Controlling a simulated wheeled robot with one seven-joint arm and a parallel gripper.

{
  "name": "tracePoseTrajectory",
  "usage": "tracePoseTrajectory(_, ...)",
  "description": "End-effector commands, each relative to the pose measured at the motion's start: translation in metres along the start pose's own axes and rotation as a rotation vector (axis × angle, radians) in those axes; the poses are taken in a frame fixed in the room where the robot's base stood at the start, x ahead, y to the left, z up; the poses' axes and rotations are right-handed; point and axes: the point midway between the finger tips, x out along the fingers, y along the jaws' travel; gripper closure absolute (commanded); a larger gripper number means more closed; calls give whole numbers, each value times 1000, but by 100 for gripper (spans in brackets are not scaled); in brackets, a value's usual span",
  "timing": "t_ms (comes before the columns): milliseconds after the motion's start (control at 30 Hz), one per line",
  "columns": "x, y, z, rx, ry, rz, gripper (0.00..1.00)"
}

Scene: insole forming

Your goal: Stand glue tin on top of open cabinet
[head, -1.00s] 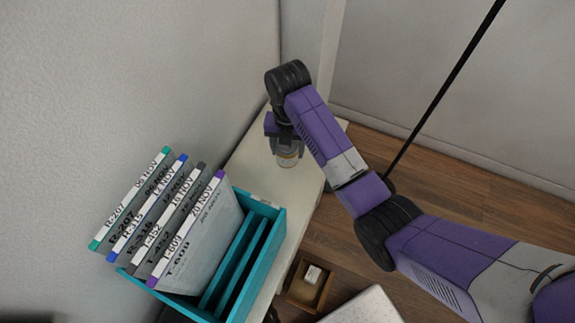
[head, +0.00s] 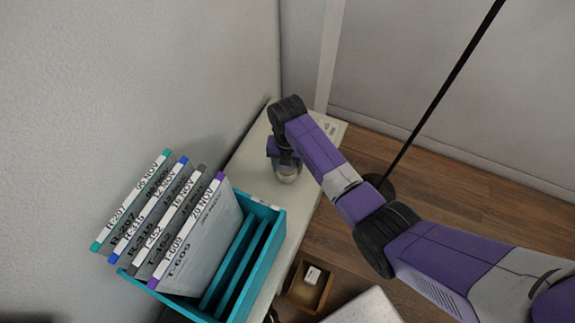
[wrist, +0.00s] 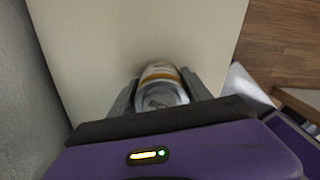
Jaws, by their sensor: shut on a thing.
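The glue tin (head: 287,175) is a small silvery can with an orange-and-white band. It shows between the fingers in the wrist view (wrist: 161,86). My gripper (head: 284,160) is shut on it from above, over the pale cabinet top (head: 245,165). The tin looks upright and is at or just above the surface; I cannot tell whether it touches. In the wrist view the cabinet top (wrist: 95,45) fills the area around and beyond the tin. The tin's lower end is partly out of sight.
A teal rack (head: 265,250) with several labelled boards (head: 195,240) stands on the near part of the cabinet top. An open drawer (head: 308,287) with a small pale item juts out below, at the right. A wall borders the left side. The far end of the top has a small label (head: 331,129).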

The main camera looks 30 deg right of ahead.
Motion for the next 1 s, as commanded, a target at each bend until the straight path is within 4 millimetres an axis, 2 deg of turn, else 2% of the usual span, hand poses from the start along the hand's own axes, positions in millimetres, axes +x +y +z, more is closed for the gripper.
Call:
tracePoseTrajectory(33,2,0,0,0,0,0,96)
tracePoseTrajectory(67,2,0,0,0,0,0,40)
tracePoseTrajectory(167,1,0,0,0,0,0,22)
tracePoseTrajectory(567,-4,0,0,0,-1,1,22)
tracePoseTrajectory(667,-16,0,1,0,-2,2,22)
tracePoseTrajectory(1000,-83,1,1,0,-3,3,22)
